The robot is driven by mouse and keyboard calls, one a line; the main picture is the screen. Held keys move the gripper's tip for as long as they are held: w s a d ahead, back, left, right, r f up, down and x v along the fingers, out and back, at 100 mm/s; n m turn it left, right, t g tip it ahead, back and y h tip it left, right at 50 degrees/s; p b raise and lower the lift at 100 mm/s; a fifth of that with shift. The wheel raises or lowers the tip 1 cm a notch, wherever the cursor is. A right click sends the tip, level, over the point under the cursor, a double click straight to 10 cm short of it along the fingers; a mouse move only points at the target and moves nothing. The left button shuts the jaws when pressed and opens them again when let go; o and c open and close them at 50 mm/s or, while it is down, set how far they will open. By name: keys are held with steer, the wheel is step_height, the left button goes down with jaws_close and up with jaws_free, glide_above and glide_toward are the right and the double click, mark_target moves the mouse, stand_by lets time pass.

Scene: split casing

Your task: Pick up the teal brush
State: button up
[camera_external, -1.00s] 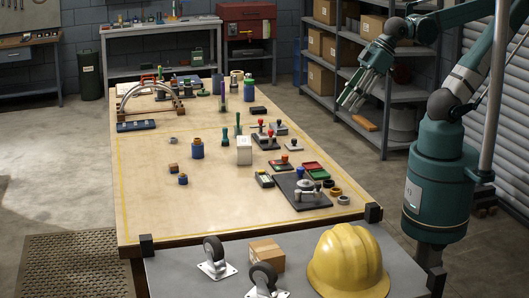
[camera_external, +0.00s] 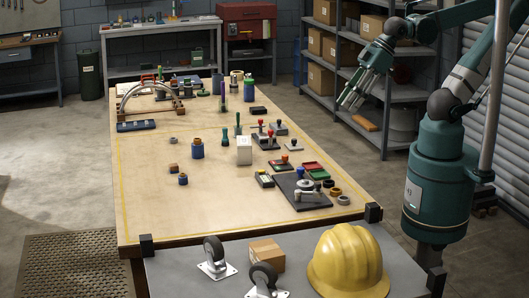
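A slim teal-green upright item (camera_external: 238,124), which looks like the teal brush, stands near the middle of the wooden table (camera_external: 150,215), just behind a white block (camera_external: 244,151). A shorter dark green piece (camera_external: 225,138) is beside it on the left. They are too small to tell bristles from handle. My gripper (camera_external: 351,100) hangs in the air to the right of the table, far from the brush. Its fingers are apart with nothing visible between them.
A blue jar (camera_external: 197,149) stands left of the white block. Red-knobbed fixtures (camera_external: 263,140) and a dark plate with a metal part (camera_external: 305,192) lie to the right. An arched frame (camera_external: 148,97) is at the back left. The table's front left is mostly clear.

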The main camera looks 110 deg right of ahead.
steer(key=w+d+r+m+g+h+b, duration=0.15)
steer(key=w+d+m, duration=0.25)
steer(key=w+d, duration=0.85)
steer(key=m+g+h+b, duration=0.3)
steer(key=m+g, duration=0.1)
steer(key=m, duration=0.6)
glide_toward(226, 128)
steer(key=shift+y, duration=0.25)
steer(key=x, duration=0.5)
steer(key=shift+w+f, duration=0.1)
steer(key=shift+f, duration=0.2)
steer(key=shift+n, duration=0.3)
steer(key=shift+x, duration=1.3)
